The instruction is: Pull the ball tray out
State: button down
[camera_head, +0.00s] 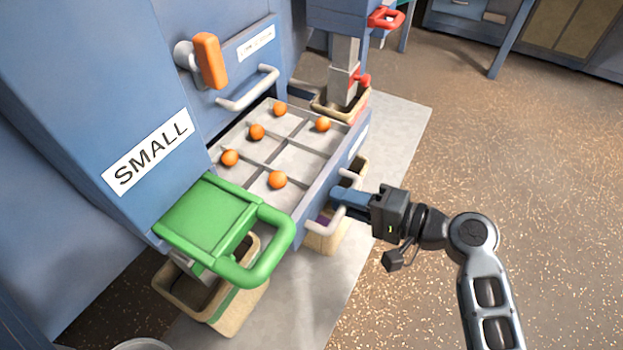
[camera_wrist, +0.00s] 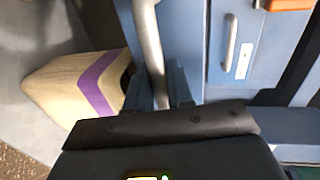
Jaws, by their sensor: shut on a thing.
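The ball tray (camera_head: 313,162) is a blue drawer with a pale divided floor, pulled partly out of the blue machine. Several orange balls (camera_head: 278,180) lie in its compartments. A light grey bar handle (camera_head: 318,226) is on its front; it also shows in the wrist view (camera_wrist: 148,40). My gripper (camera_head: 342,197) is at this handle, with its fingers shut on the bar. In the wrist view the blue fingertips (camera_wrist: 160,95) sit on either side of the bar. The point of contact is partly hidden.
A green handled lid (camera_head: 215,220) sticks out at the left above a beige bucket (camera_head: 240,300). Another beige bucket (camera_head: 325,108) stands beyond the tray. A beige bucket with a purple stripe (camera_wrist: 85,85) is below the tray. Open speckled floor lies to the right.

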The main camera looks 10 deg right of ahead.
jog(key=f+v, duration=0.1)
jog(key=v, duration=0.5)
jog(key=shift+s+d+p, duration=0.25)
jog(key=shift+d+p, duration=0.05)
jog(key=shift+p, duration=0.05)
jog(key=shift+f, duration=0.2)
jog(key=c, duration=1.2)
grip_release()
jog(key=shift+o, duration=0.2)
jog(key=v, duration=0.7)
jog(key=shift+s+d, duration=0.15)
jog(key=shift+d, duration=0.15)
